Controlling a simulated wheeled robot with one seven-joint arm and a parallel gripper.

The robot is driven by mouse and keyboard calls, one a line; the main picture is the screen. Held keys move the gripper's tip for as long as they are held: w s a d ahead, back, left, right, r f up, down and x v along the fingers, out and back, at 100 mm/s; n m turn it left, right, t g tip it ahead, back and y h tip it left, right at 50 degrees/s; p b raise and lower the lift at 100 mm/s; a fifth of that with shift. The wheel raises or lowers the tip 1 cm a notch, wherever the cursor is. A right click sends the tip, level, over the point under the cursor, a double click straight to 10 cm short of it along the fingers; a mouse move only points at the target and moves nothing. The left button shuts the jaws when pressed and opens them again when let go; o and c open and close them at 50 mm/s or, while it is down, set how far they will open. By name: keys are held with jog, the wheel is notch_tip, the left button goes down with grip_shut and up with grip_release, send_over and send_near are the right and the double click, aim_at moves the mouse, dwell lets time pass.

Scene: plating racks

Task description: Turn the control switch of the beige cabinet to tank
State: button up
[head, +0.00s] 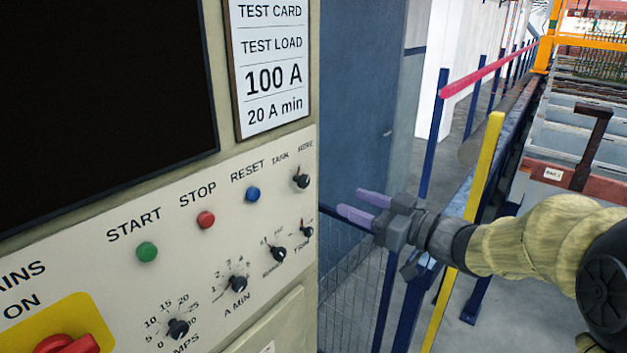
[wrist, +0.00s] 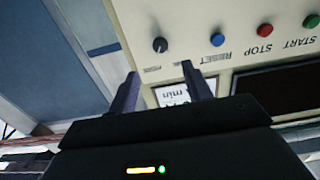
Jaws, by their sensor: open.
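The beige cabinet (head: 260,215) fills the left of the head view. Its control switch (head: 301,178) is a small dark knob at the panel's upper right, below the TANK label (head: 280,158) and a second label too small to read surely. Its exact pointer direction is too small to tell. My gripper (head: 362,207) is open and empty, to the right of the knob and apart from the panel. In the wrist view the panel is upside down; the switch (wrist: 160,45) shows just beyond and between my fingertips (wrist: 160,70).
Blue (head: 252,194), red (head: 206,219) and green (head: 147,251) buttons sit left of the switch. Smaller knobs (head: 278,254) lie below it. A test card (head: 272,65) hangs above. A yellow post (head: 485,165) and a mesh fence stand near my arm.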

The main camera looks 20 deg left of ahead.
aim_at(306, 183)
jog(key=p+x, duration=0.3)
jog(key=x, duration=0.8)
jog(key=shift+a+p, duration=0.1)
jog(key=shift+p, duration=0.25)
jog(key=c, duration=1)
